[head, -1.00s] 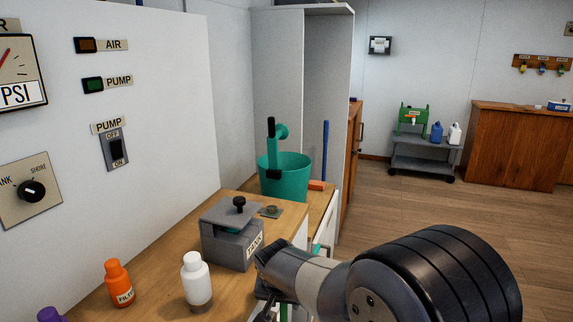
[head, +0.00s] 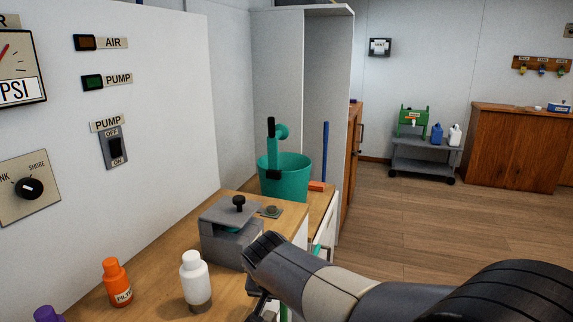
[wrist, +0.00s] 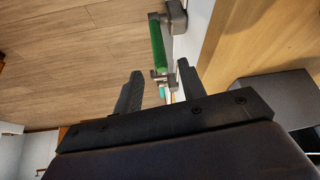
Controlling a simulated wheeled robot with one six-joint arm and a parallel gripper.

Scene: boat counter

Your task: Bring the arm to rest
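My arm reaches in from the lower right of the head view, beside the front edge of the wooden counter (head: 150,270). In the wrist view my gripper (wrist: 158,82) shows its two dark fingers spread apart with nothing between them. Beyond the fingers are the floor and a green bar (wrist: 158,50) on a grey mount at the counter's front face. In the head view the fingertips are mostly hidden behind my wrist, near the grey tank box (head: 230,235).
A white bottle (head: 195,280) and an orange bottle (head: 117,283) stand on the counter. A teal bucket (head: 285,178) is behind the tank box. A switch panel (head: 115,145) is on the left wall. The floor (head: 430,230) to the right is open.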

